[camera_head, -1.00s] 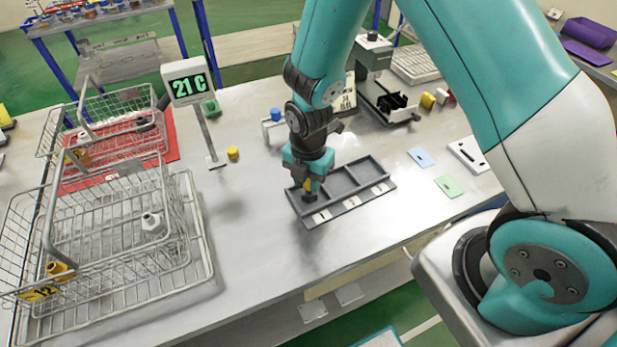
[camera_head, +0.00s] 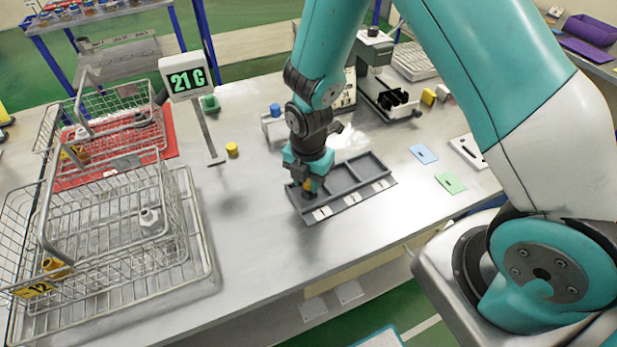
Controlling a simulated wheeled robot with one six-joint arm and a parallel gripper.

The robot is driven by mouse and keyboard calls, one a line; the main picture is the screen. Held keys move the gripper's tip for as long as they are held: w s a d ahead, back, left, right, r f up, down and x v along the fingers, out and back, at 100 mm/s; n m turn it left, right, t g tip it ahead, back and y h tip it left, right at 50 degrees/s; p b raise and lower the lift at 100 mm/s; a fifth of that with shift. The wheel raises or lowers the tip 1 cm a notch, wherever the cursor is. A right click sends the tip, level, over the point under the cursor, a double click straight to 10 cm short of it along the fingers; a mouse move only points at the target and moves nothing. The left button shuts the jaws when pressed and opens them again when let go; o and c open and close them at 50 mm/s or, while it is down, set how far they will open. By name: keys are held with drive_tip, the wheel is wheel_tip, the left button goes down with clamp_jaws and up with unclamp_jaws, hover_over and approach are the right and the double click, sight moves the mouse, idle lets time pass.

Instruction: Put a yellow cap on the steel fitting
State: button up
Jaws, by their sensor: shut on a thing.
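My gripper (camera_head: 309,190) points down at the left compartment of a grey divided tray (camera_head: 345,208). It is shut on a small yellow thing, seemingly a yellow cap (camera_head: 308,185), mostly hidden by the fingers. I cannot tell whether the cap touches the tray. A pale grey fitting, seemingly the steel one (camera_head: 149,217), sits in the near wire basket (camera_head: 110,262) at the left. A brass-coloured fitting (camera_head: 56,268) is in the same basket. Another yellow cap (camera_head: 232,150) stands on the table beside the display post.
A display reading 21 C (camera_head: 187,78) stands on a post between baskets and tray. A second wire basket (camera_head: 105,100) stands on a red mat (camera_head: 170,140). A blue cap (camera_head: 275,110) is behind the tray. Blue (camera_head: 423,154) and green (camera_head: 450,183) cards lie right. The table's front middle is clear.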

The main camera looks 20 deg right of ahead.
drive_tip(key=shift+f, duration=0.25)
drive_tip(key=o, duration=1.4)
drive_tip(key=shift+c, duration=0.2)
drive_tip(key=shift+r, duration=0.15)
drive_tip(key=shift+r+p, duration=2.7)
drive_tip(key=shift+r, duration=0.75)
drive_tip(key=shift+f, duration=0.1)
